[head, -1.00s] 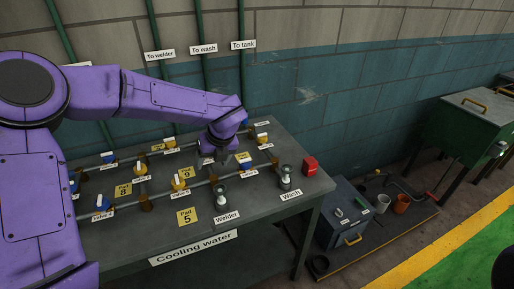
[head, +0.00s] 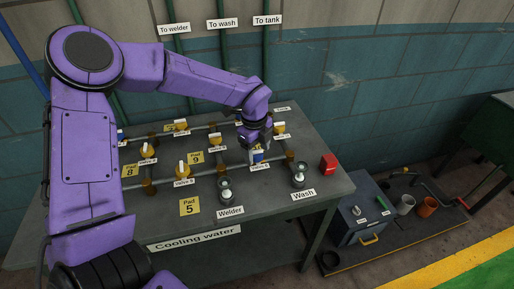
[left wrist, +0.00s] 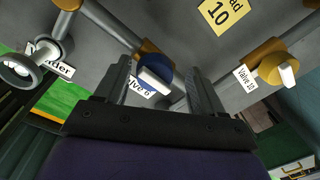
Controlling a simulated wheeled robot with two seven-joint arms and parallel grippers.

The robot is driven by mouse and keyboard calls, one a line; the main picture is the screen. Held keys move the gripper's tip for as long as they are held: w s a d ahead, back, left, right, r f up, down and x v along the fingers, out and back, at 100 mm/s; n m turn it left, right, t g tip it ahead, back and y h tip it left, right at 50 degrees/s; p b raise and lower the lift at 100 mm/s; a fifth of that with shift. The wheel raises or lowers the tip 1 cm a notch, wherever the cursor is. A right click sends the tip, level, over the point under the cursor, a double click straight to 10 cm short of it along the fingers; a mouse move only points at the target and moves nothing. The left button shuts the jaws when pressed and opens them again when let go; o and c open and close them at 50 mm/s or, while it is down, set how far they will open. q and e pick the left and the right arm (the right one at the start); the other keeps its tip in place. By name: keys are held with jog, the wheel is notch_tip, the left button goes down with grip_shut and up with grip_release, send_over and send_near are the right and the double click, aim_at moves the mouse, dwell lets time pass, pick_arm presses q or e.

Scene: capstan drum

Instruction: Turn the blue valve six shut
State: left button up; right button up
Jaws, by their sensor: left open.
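The blue valve six (head: 258,157) sits on a pipe on the table, partly hidden under my left gripper in the head view. In the left wrist view the blue valve (left wrist: 153,72) shows its white lever handle, with a partly covered label reading "lve 6" beside it. My left gripper (left wrist: 158,75) is open, with one finger on each side of the valve handle. A gap shows on both sides, so the fingers look apart from the handle. In the head view the left gripper (head: 257,145) points down at the valve. My right gripper is not in view.
Yellow valves (head: 183,170) with white handles stand nearby on the pipes; valve 10 (left wrist: 278,70) is close by. Two round handwheels, one by the Wash label (head: 303,195), stand at the table's front.

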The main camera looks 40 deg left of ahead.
pick_arm(q)
jog(key=shift+s+r, duration=0.2)
jog(key=shift+s, duration=0.2)
jog(key=shift+c, duration=1.2)
jog(key=c, duration=0.8)
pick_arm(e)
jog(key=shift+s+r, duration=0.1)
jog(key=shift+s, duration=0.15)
